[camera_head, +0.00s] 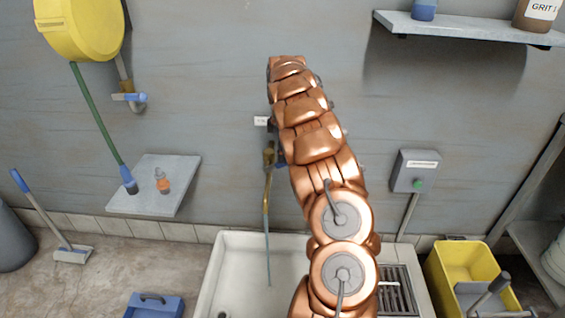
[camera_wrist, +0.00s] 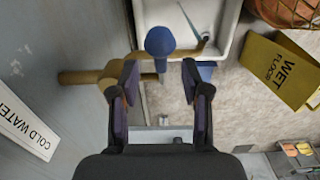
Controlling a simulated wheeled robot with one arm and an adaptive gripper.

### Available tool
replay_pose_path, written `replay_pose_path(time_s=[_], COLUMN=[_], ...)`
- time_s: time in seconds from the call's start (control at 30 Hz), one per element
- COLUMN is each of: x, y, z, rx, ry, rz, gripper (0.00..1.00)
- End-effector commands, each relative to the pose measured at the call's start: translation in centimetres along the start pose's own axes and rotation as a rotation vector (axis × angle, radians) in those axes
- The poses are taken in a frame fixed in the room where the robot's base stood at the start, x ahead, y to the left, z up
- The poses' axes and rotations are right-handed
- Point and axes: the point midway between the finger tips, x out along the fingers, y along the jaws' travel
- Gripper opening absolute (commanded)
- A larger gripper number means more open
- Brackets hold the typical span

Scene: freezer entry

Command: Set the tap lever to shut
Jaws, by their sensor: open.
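The brass tap (camera_head: 268,157) is on the wall above the white sink (camera_head: 222,270), and a thin stream of water (camera_head: 268,245) runs from it into the sink. In the wrist view the brass tap body (camera_wrist: 80,77) comes out of the wall, and its blue lever end (camera_wrist: 160,41) is just beyond my fingertips. My gripper (camera_wrist: 160,80) is open, with one finger on each side of the lever's line and nothing held. I cannot tell whether a finger touches the tap. In the head view my arm hides the gripper and most of the lever.
A "COLD WATER" label (camera_wrist: 25,125) is on the wall. Another tap with a blue handle (camera_head: 128,97) is under the yellow hose reel (camera_head: 78,28). A small wall shelf (camera_head: 180,185), a grey switch box (camera_head: 414,170) and a yellow bucket (camera_head: 440,275) stand clear of the tap.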

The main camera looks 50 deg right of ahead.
Motion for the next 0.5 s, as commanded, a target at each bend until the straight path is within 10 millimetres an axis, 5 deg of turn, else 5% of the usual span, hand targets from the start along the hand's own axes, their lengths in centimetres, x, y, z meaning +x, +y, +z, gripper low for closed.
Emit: replay_pose_path(time_s=[0.23, 0.5], x=[3.5, 4.3], y=[-0.1, 0.0], z=[0.0, 0.0], rx=[0.000, 0.000], ry=[-0.001, 0.000], rz=[-0.002, 0.000], gripper=[0.47, 0.47])
